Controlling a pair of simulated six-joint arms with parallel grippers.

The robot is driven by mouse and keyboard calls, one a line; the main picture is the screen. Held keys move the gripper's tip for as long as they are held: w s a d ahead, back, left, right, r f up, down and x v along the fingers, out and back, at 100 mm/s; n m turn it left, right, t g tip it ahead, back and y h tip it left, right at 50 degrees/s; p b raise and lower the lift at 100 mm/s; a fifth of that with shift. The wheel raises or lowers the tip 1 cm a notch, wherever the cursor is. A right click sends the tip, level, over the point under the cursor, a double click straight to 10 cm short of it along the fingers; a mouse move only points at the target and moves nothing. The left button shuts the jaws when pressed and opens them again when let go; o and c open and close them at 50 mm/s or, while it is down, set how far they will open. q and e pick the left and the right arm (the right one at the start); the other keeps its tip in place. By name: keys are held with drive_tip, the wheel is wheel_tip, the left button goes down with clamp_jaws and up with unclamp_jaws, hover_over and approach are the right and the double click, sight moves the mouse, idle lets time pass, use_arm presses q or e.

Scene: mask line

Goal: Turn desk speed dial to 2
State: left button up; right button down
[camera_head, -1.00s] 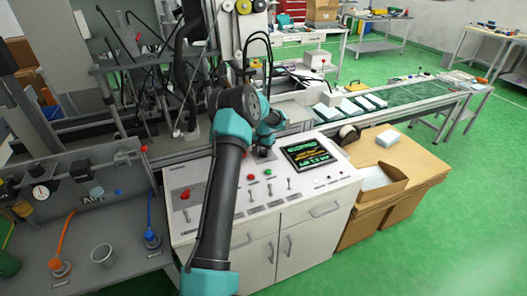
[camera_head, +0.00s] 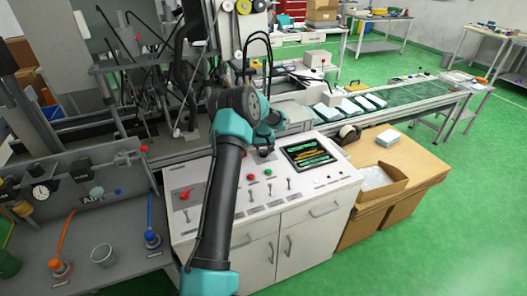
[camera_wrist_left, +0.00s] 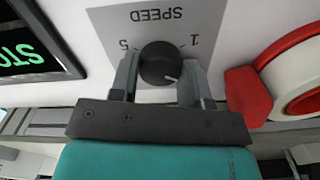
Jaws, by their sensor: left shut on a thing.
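The speed dial (camera_wrist_left: 158,63) is a round black knob with a white pointer line, on a grey plate (camera_wrist_left: 155,22) marked SPEED, upside down in the left wrist view. The 1 and the 5 show on either side of the knob. The pointer is turned to the lower right, past the 1 side; the numeral there is hidden by a finger. My left gripper (camera_wrist_left: 158,75) is shut on the dial, one finger on each side. In the head view, my left gripper (camera_head: 264,150) is at the back of the white control desk (camera_head: 285,205), largely covering the dial.
A display screen (camera_head: 307,152) is beside the dial; its edge also shows in the left wrist view (camera_wrist_left: 38,45). A red part (camera_wrist_left: 248,92) is close to the right finger in that view. Several switches and buttons cover the desk front. A cardboard box (camera_head: 378,182) stands at the right.

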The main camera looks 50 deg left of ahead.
sight(264, 152)
idle(0.3)
use_arm(q)
drive_tip(key=o, duration=0.9)
drive_tip(key=shift+r, duration=0.1)
wheel_tip(264, 152, up, 17)
drive_tip(key=shift+r, duration=0.15)
idle(0.4)
